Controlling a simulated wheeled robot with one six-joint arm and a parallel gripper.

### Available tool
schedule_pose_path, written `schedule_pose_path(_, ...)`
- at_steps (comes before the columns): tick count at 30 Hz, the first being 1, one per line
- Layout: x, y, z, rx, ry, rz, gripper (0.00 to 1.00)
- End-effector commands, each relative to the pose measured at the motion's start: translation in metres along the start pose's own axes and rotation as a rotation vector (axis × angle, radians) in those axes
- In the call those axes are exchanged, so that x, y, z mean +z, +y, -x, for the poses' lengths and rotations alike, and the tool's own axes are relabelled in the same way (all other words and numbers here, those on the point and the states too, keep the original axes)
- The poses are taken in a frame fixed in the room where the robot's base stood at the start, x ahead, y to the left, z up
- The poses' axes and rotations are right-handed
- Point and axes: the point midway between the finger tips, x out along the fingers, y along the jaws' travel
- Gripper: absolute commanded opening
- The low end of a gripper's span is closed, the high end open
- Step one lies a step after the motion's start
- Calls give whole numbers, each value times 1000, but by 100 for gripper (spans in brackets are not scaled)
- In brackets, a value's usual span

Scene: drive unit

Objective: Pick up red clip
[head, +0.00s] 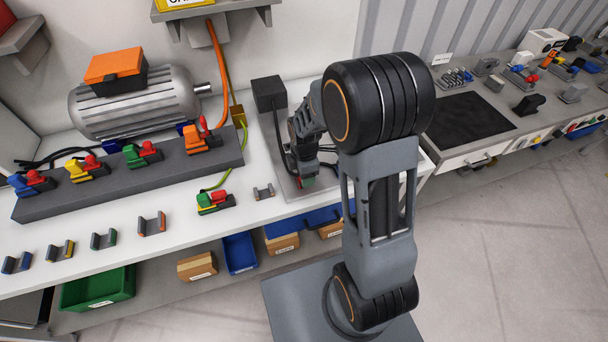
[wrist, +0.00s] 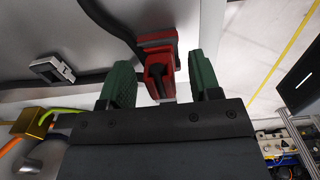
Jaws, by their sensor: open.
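In the wrist view, a red clip (wrist: 158,62) with a dark grey part in its middle lies just beyond and between the green fingers of my gripper (wrist: 160,80). The fingers are apart, one on each side, with a gap to the clip's left and a gap to its right. In the head view, my gripper (head: 306,180) is low over a grey plate on the bench. There the clip is hidden, or too small to tell, behind my gripper and arm.
A grey bracket (head: 263,191) and a green, yellow and red clamp (head: 214,201) stand to the left. A dark rail (head: 130,185) with coloured clamps lies before the motor (head: 135,102). A black box (head: 269,93) with a cable stands behind my gripper.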

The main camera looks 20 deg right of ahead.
Motion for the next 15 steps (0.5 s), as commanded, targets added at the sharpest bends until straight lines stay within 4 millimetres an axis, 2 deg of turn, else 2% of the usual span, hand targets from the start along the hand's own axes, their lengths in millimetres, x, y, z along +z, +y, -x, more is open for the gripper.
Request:
schedule_pose_path(2,0,0,0,0,0,0,57)
schedule_pose_path(15,0,0,0,0,0,0,15)
